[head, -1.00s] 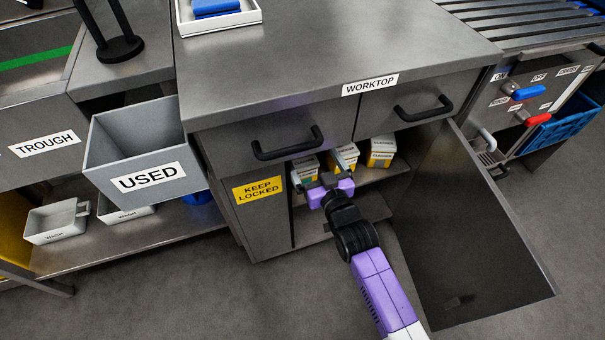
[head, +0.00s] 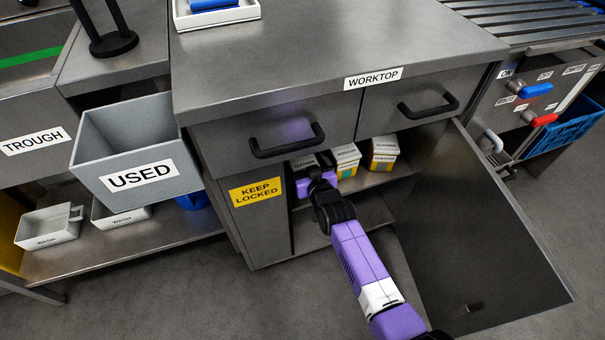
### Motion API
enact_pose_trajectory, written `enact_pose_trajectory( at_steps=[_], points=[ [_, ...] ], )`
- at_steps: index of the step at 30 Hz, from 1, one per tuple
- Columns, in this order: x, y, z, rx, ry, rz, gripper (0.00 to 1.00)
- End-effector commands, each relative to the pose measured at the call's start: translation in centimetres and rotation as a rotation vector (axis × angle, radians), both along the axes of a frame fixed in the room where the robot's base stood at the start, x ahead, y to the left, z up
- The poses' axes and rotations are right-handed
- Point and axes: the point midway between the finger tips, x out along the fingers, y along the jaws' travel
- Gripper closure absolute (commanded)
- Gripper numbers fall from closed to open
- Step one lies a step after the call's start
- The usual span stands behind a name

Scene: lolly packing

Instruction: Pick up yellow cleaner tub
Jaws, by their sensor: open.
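Several tubs marked CLEANER stand on the upper shelf of the open cupboard under the worktop. My gripper (head: 308,181) is open and reaches into the cupboard, right in front of the left tub. Its fingers are mostly hidden, and I cannot tell whether they are around the tub or touching it.
The cupboard door (head: 470,230) hangs wide open to the right of my arm. Drawer handles (head: 288,146) jut out just above the opening. A yellow KEEP LOCKED panel (head: 257,191) is left of it. A grey USED bin (head: 135,150) stands further left.

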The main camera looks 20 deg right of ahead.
Motion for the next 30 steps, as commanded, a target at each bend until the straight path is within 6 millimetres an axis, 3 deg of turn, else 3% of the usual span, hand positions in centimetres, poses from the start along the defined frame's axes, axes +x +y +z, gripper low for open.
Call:
enact_pose_trajectory(
  at_steps=[9,24,30],
  points=[
    [0.45,-0.03,-0.11,-0.001,0.000,0.000,0.02],
    [0.42,-0.02,-0.12,0.000,0.000,0.000,0.98],
    [0.55,-0.02,0.19,0.000,-0.005,-0.001,0.98]
  ],
)
